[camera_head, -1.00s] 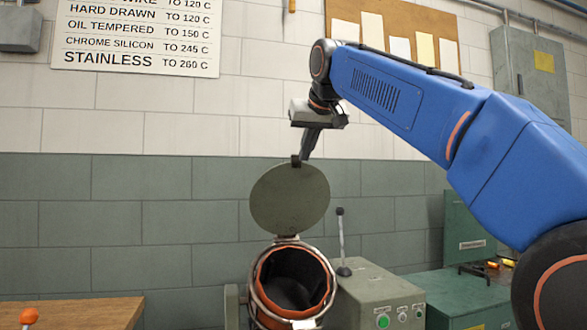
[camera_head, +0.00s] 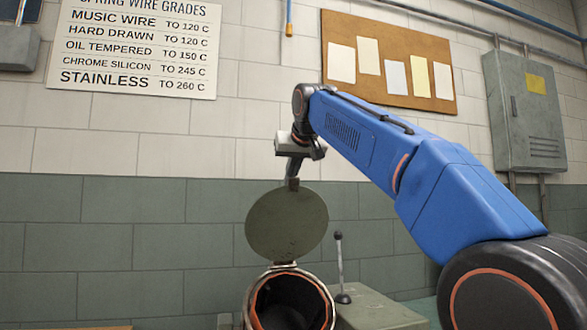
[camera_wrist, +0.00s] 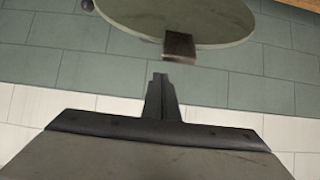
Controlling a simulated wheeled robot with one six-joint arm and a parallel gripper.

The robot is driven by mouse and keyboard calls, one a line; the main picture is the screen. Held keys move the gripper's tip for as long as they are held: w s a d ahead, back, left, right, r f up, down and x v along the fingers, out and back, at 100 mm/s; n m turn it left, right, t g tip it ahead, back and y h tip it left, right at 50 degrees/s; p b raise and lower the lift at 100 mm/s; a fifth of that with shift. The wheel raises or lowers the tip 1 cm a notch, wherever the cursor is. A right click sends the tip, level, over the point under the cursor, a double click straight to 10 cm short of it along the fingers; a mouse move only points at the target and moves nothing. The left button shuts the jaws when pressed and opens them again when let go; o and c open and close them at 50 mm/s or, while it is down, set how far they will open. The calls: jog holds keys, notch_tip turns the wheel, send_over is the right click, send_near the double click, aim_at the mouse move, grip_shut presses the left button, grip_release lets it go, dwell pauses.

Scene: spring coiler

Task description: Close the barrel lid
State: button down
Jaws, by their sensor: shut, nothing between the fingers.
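The round grey-green barrel lid (camera_head: 287,226) stands open, raised above the barrel (camera_head: 290,300) and hinged at the barrel's rim. The barrel's mouth faces me, with an orange-red inner edge and a dark inside. My gripper (camera_head: 292,184) points down at the lid's top edge, with its fingers closed and empty. In the wrist view the lid (camera_wrist: 185,18) shows with a dark brown tab (camera_wrist: 179,46) on its edge. My closed fingertips (camera_wrist: 160,78) point toward that tab, with a small gap visible in the picture.
A green machine box (camera_head: 375,312) with an upright black-knobbed lever (camera_head: 340,265) stands just right of the barrel. A block wall is behind the lid. A cork board (camera_head: 392,65) and a grey cabinet (camera_head: 525,110) hang higher at right.

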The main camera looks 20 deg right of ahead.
jog(key=shift+s+f, duration=0.15)
jog(key=shift+f, duration=0.95)
jog(key=shift+s+f, duration=0.1)
jog(key=shift+f, duration=1)
jog(key=shift+d, duration=0.1)
